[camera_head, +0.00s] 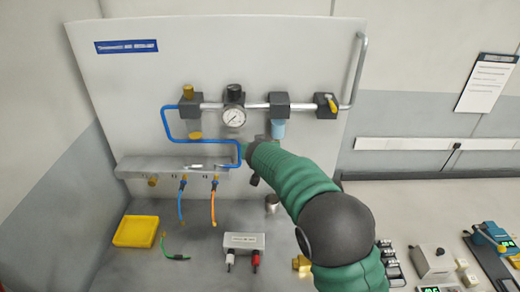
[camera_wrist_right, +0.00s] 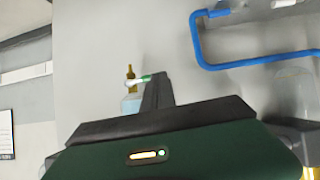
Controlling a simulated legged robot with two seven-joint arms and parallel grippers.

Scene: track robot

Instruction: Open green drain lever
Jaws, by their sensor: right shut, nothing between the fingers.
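The green drain lever (camera_wrist_right: 146,77) shows in the right wrist view as a small green-tipped white handle beside a brass fitting (camera_wrist_right: 130,73). The fitting is at the end of a pale blue filter bowl (camera_wrist_right: 131,103), partly hidden by my gripper. In the head view the bowl (camera_head: 278,129) hangs under a dark block on the pipe; I cannot make out the lever there. My right gripper (camera_wrist_right: 158,80) is shut and empty, its fingertips right beside the green tip; I cannot tell if they touch. In the head view it (camera_head: 247,150) is below left of the bowl, mostly hidden by my arm.
A blue hose (camera_head: 166,122) loops left of the gauge (camera_head: 234,117), close to my gripper. A grey manifold (camera_head: 140,165) with hanging hoses is at left. A yellow tray (camera_head: 135,231) and a small box (camera_head: 244,241) stand on the bench below. A yellow-handled valve (camera_head: 327,105) is at right.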

